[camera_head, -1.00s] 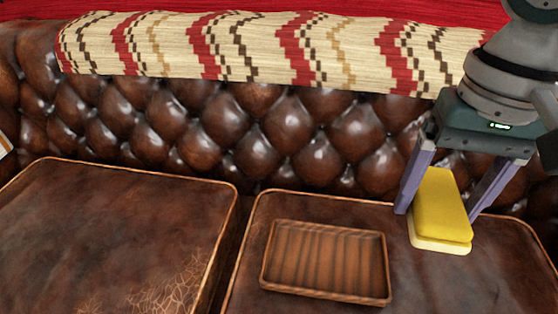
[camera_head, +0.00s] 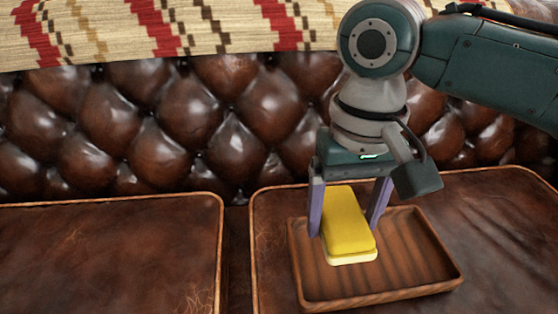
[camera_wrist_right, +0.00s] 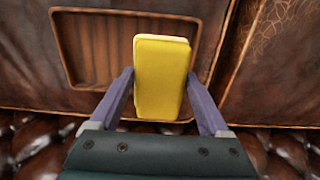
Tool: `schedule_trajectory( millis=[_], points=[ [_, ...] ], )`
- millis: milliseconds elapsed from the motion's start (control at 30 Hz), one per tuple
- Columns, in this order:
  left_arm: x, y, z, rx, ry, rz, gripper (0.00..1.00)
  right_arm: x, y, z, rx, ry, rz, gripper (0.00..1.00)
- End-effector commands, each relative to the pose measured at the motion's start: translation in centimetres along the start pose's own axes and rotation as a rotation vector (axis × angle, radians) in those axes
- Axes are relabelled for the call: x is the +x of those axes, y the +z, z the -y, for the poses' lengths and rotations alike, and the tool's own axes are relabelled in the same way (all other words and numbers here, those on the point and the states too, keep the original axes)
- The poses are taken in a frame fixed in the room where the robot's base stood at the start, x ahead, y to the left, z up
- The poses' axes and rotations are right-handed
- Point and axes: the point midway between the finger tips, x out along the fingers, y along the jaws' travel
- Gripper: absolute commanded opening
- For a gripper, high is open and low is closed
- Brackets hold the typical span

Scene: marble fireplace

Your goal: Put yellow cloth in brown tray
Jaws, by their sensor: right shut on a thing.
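The yellow cloth (camera_head: 346,222) looks like a thick folded block with a pale underside. My right gripper (camera_head: 345,215) is shut on it, one finger on each side. In the head view the cloth shows in front of the left part of the brown tray (camera_head: 415,262), which is a shallow wooden tray on the sofa seat. In the right wrist view the cloth (camera_wrist_right: 162,78) sits between the fingers, with the tray (camera_wrist_right: 108,48) beyond it, to the left. The cloth appears held above the seat; its exact height is unclear. My left gripper is not in view.
The tray rests on the right brown leather seat cushion (camera_head: 500,225). A gap separates it from the left cushion (camera_head: 100,255), which is bare. The tufted sofa back (camera_head: 190,120) rises behind, with a patterned blanket (camera_head: 110,30) over its top.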

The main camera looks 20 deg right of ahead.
Motion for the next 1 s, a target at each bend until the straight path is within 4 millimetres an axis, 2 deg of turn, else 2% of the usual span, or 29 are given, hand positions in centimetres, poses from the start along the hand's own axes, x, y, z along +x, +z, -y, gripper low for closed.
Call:
schedule_trajectory(
  millis=[33,333,533,933,967,1000],
  points=[
    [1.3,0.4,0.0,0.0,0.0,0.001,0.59,1.8,0.0,0.0,0.0,0.001,0.001,0.36],
    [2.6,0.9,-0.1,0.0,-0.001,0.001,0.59,4.2,0.0,0.0,-0.001,0.001,0.0,0.36],
    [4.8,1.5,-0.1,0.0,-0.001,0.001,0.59,7.5,0.0,0.0,0.0,0.001,0.0,0.36],
    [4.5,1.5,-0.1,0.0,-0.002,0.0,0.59,7.7,0.0,0.0,0.001,0.0,0.0,0.36],
    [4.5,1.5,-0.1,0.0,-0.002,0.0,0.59,7.7,0.0,0.0,0.001,0.0,-0.001,0.82],
    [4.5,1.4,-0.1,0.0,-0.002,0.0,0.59,7.7,0.0,0.0,0.001,0.0,-0.001,0.87]
  ],
)
